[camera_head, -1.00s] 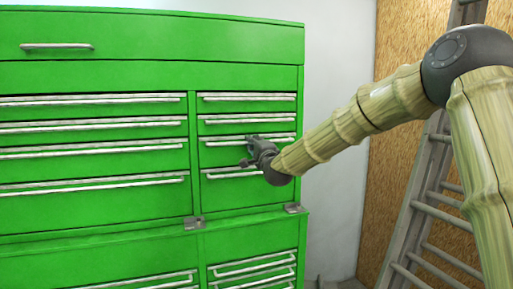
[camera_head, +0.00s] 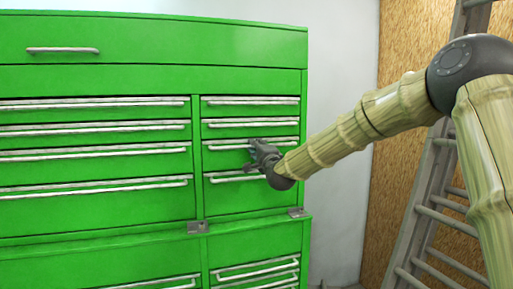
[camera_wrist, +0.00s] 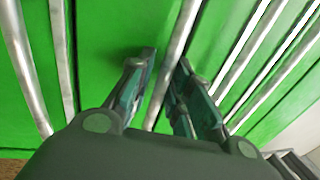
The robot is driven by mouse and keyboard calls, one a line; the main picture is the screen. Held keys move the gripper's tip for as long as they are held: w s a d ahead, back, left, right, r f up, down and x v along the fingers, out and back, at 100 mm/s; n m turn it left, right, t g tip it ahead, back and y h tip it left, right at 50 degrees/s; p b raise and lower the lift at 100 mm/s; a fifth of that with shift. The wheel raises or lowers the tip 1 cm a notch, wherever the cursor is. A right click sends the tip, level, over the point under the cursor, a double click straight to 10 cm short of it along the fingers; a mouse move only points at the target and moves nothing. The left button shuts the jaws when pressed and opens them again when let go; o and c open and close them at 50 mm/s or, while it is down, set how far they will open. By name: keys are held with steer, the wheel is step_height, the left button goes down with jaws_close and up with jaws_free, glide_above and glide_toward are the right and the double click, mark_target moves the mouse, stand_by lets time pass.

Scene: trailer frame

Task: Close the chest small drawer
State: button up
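The green chest (camera_head: 150,80) fills the left and middle of the head view. Its small drawers, with pale bar handles, form the right column. My gripper (camera_head: 257,156) is in front of this column, between the third handle (camera_head: 222,147) and the fourth handle (camera_head: 224,180). It hides part of the drawer fronts. In the wrist view, my gripper (camera_wrist: 160,95) has its two dark fingers apart, with one bar handle (camera_wrist: 181,35) running through the gap between them. I cannot tell whether the fingers touch it. No small drawer visibly stands out in the head view.
Wider drawers (camera_head: 95,165) fill the chest's left column, and a lower cabinet (camera_head: 110,262) stands below. A metal ladder (camera_head: 425,215) leans at the right against a chipboard panel (camera_head: 400,70). A pale wall (camera_head: 340,60) is behind.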

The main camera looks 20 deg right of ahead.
steer(key=s+f, duration=0.2)
steer(key=s, duration=0.9)
steer(key=shift+s+d, duration=0.15)
steer(key=shift+d, duration=0.15)
